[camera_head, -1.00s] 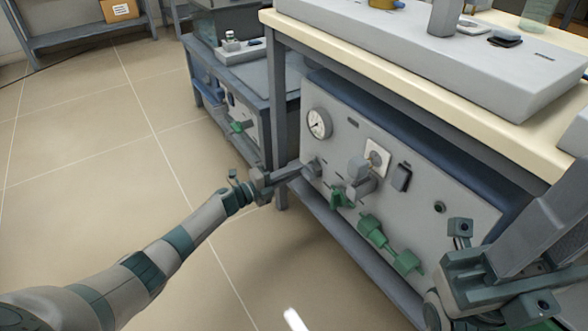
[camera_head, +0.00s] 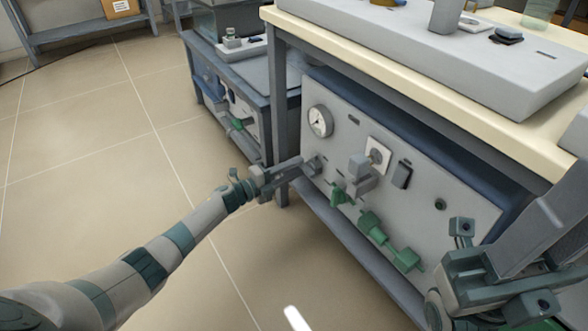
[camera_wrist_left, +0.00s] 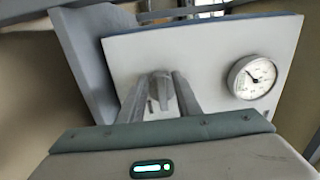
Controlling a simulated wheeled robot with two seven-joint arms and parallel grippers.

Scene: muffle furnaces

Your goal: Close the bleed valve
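A small grey valve knob (camera_head: 314,166) sits on the grey front panel (camera_head: 345,135), just below the round gauge, and is likely the bleed valve; I cannot read a label. In the left wrist view the knob (camera_wrist_left: 160,88) stands upright between the two fingers of my left gripper (camera_wrist_left: 161,100), with a narrow gap on each side. The left gripper (camera_head: 300,167) is open and reaches the panel from the left. My right gripper (camera_head: 490,275) is at the lower right, apart from the knob; its finger opening is not clear.
The gauge (camera_head: 319,121) is above the knob. A grey block-like fitting (camera_head: 361,168), a dark switch (camera_head: 402,174) and green valves (camera_head: 339,194) are to the right. A table leg (camera_head: 281,130) stands behind my left gripper. The floor (camera_head: 110,180) at left is clear.

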